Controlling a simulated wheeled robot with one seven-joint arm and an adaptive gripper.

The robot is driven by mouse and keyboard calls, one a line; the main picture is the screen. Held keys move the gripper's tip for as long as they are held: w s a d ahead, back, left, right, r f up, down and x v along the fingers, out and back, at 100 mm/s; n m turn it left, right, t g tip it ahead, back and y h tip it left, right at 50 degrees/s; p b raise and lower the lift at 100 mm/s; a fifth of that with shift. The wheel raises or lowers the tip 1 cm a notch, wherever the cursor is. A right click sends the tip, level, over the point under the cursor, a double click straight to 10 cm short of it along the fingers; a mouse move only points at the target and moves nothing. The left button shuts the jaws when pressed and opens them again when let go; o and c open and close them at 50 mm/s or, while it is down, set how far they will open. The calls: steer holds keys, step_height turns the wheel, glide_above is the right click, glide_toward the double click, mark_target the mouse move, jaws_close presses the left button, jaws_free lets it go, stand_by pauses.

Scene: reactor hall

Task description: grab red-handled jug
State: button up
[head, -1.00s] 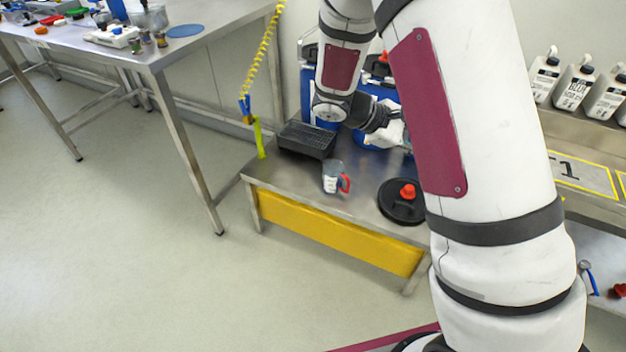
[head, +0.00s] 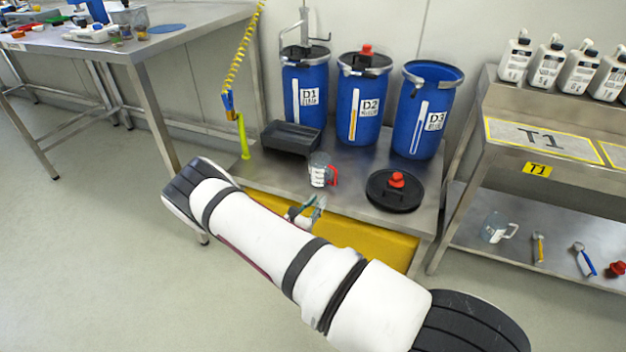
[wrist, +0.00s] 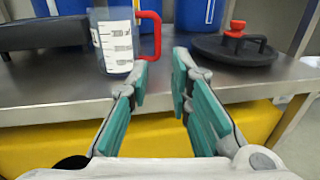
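The red-handled jug (head: 318,172) is a clear cup with white markings, upright on the low steel bench. Its red handle is on the right side. In the wrist view the jug (wrist: 114,45) stands just beyond my left fingertip, and its handle lies above and ahead of the gap between my fingers. My gripper (wrist: 160,78) has teal finger pads, is open and empty, and is in front of the bench's front edge. In the head view my gripper (head: 306,212) shows small, below and in front of the jug, partly hidden by my arm.
A black tray (head: 290,139) sits left of the jug. A black lid with a red knob (head: 395,191) lies to its right. Blue drums D1 (head: 306,90), D2 (head: 362,105) and D3 (head: 424,120) stand behind. The bench has a yellow front panel (head: 350,238). Another clear jug (head: 497,229) is on the right shelf.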

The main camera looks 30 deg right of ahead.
mark_target(335, 180)
steer(key=b+x, duration=0.2)
steer(key=x, duration=0.6)
steer(key=shift+w+d, duration=0.15)
steer(key=b+x, duration=0.2)
steer(key=x, duration=0.2)
steer(key=shift+w+f, duration=0.1)
steer(key=shift+f, duration=0.05)
steer(key=shift+w+d, duration=0.3)
steer(key=shift+d, duration=0.1)
jaws_close()
